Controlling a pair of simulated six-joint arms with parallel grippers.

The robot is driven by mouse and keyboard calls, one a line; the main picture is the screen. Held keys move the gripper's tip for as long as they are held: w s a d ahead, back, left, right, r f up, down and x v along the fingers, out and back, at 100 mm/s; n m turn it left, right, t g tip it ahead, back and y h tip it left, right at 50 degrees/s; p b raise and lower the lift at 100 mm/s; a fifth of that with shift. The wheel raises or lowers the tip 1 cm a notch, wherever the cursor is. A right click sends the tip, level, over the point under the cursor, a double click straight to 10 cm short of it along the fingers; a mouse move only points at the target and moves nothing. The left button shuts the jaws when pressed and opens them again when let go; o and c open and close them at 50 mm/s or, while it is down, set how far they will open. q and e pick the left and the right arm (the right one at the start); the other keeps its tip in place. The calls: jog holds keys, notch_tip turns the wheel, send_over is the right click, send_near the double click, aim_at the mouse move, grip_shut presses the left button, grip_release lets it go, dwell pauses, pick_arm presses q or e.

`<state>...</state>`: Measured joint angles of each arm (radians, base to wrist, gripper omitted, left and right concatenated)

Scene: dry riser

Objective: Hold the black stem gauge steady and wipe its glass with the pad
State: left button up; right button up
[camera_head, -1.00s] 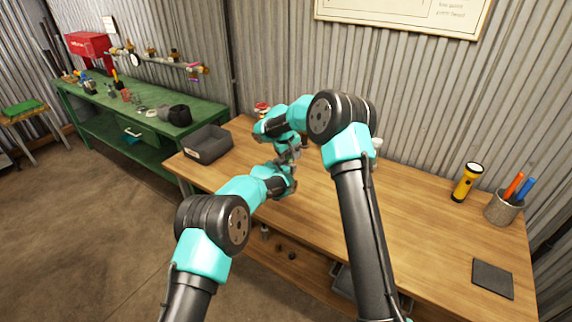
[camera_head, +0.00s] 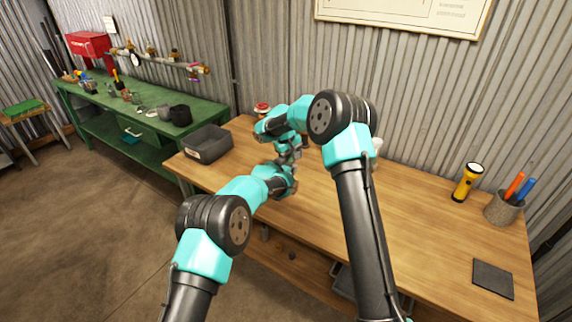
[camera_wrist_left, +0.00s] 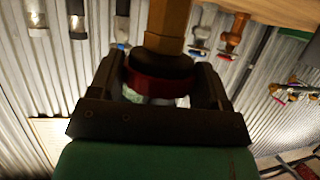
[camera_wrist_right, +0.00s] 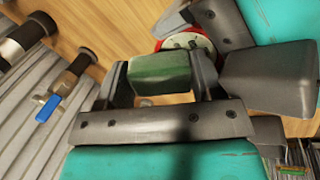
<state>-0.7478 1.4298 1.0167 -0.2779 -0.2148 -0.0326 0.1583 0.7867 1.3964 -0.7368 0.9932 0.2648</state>
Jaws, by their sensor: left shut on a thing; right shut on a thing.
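My left gripper (camera_wrist_left: 163,80) is shut on the gauge, whose red rim (camera_wrist_left: 155,86) and dark back sit between the fingers in the left wrist view. A brass-coloured stem runs up from it. In the right wrist view the gauge (camera_wrist_right: 190,42) shows a red rim and pale face, partly hidden by the pad and fingers. My right gripper (camera_wrist_right: 165,80) is shut on a green pad (camera_wrist_right: 162,70), which overlaps the gauge's edge in that view; I cannot tell if they touch. In the head view my right gripper (camera_head: 289,152) is just above my left gripper (camera_head: 291,177); the gauge is hidden there.
A grey bin (camera_head: 208,146) stands on the wooden bench's left end. A red-topped item (camera_head: 262,109) is behind my right arm. A yellow flashlight (camera_head: 467,182), a pen cup (camera_head: 503,207) and a dark mat (camera_head: 493,279) are at the right. The bench's middle right is clear.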

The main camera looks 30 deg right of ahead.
pick_arm(q)
jog(key=shift+w+r, duration=0.1)
jog(key=shift+r, duration=0.25)
pick_arm(e)
jog(key=shift+s+d+f, duration=0.15)
jog(key=shift+d+f, duration=0.05)
jog(key=shift+f, duration=0.1)
jog(key=shift+a, duration=0.1)
jog(key=shift+a+r, duration=0.15)
jog(key=shift+a, duration=0.5)
pick_arm(q)
jog(key=shift+d, duration=0.1)
pick_arm(e)
jog(key=shift+a, duration=0.3)
pick_arm(q)
jog(key=shift+d, duration=0.1)
pick_arm(e)
jog(key=shift+d, duration=1.15)
